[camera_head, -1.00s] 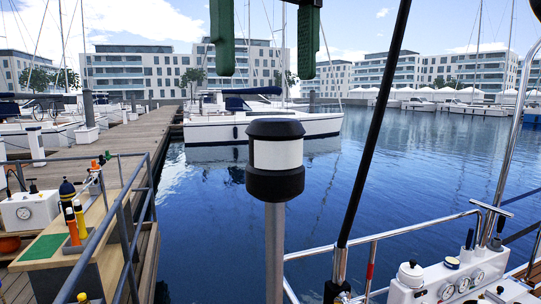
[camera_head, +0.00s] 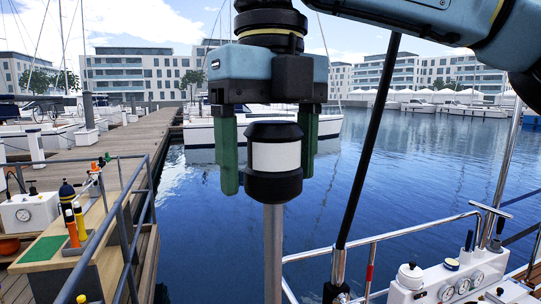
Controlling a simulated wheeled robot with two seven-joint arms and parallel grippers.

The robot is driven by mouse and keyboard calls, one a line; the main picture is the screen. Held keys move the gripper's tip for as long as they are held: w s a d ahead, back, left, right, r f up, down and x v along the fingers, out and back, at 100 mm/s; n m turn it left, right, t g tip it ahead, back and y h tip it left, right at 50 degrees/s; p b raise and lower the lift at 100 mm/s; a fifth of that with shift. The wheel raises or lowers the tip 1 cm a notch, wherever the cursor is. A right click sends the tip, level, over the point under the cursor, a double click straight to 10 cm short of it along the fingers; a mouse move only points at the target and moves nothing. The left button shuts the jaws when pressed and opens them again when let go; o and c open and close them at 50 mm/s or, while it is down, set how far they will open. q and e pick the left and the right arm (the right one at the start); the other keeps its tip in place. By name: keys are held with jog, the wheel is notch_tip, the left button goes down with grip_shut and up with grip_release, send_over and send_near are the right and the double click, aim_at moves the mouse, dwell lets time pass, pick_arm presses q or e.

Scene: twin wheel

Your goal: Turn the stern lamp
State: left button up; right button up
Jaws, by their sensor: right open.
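The stern lamp (camera_head: 276,157) stands upright on a grey metal pole (camera_head: 273,250) in the middle of the head view. It has a black cap, a white band and a black lower collar. My right gripper (camera_head: 268,165) points straight down over it, its arm coming in from the upper right. Its two green fingers are open, one left and one right of the lamp. The right finger is partly hidden behind the lamp; the left one hangs beside it. I cannot tell whether either finger touches it. My left gripper is not in view.
A black slanted pole (camera_head: 367,150) rises right of the lamp. A chrome rail (camera_head: 400,231) and a white console with gauges (camera_head: 450,285) are at the lower right. A railing and bench with bottles (camera_head: 80,230) stand at the lower left. Water lies behind the lamp.

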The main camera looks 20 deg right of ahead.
jog(key=c, duration=1)
jog(key=shift+f, duration=0.1)
jog(key=m+b, duration=0.2)
jog(key=m, duration=0.1)
jog(key=shift+d+m, duration=0.1)
jog(key=shift+m, duration=0.3)
jog(key=m+b, duration=0.2)
jog(key=m, duration=0.3)
jog(key=shift+d, duration=0.1)
jog(key=m+b, duration=0.1)
jog(key=m, duration=0.4)
jog(key=shift+s, duration=0.1)
jog(key=shift+s+d+m+b, duration=0.1)
jog(key=shift+m+b, duration=0.55)
jog(key=shift+m, duration=1.45)
